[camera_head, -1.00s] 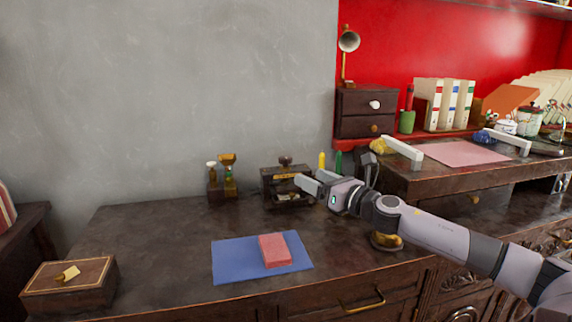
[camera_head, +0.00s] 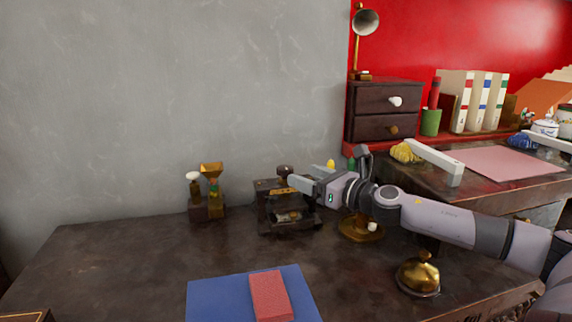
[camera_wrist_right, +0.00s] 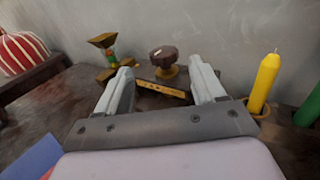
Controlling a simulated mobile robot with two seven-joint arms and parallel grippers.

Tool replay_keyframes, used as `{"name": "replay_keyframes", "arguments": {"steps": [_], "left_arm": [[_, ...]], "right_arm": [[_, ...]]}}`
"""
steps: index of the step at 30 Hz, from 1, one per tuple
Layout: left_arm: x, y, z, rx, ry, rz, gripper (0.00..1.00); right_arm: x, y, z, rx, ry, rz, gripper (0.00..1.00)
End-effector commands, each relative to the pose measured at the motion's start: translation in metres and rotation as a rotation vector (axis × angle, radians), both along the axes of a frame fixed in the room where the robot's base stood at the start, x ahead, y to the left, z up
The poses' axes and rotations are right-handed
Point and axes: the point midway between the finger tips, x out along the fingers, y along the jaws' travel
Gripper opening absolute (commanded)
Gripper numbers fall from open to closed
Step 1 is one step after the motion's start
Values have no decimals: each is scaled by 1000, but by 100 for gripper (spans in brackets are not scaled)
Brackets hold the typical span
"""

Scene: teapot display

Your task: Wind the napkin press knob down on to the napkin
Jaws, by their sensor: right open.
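The napkin press (camera_head: 262,208) is a dark wooden frame at the back of the desk, near the grey wall. Its dark round knob (camera_head: 285,170) stands on top. In the right wrist view the knob (camera_wrist_right: 163,55) shows beyond and between the fingertips, above a brass-coloured bar (camera_wrist_right: 165,90). Something pale, perhaps the napkin (camera_head: 288,216), lies inside the frame; its details are too small to tell. My right gripper (camera_head: 297,178) is open and empty, with its fingers at the press top beside the knob. My left gripper is not in view.
A yellow candle (camera_wrist_right: 264,80) stands close to the right finger. A brass bell (camera_head: 418,276) and brass holder (camera_head: 360,228) lie under my right arm. A red block (camera_head: 270,296) rests on a blue mat (camera_head: 215,298).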

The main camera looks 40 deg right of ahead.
Motion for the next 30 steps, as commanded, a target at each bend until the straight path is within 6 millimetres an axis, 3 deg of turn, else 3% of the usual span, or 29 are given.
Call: {"name": "replay_keyframes", "arguments": {"steps": [10,30], "left_arm": [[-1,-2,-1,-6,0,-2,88],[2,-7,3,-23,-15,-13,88]], "right_arm": [[4,2,-1,-2,0,5,69],[32,2,1,1,-1,-1,69]]}}
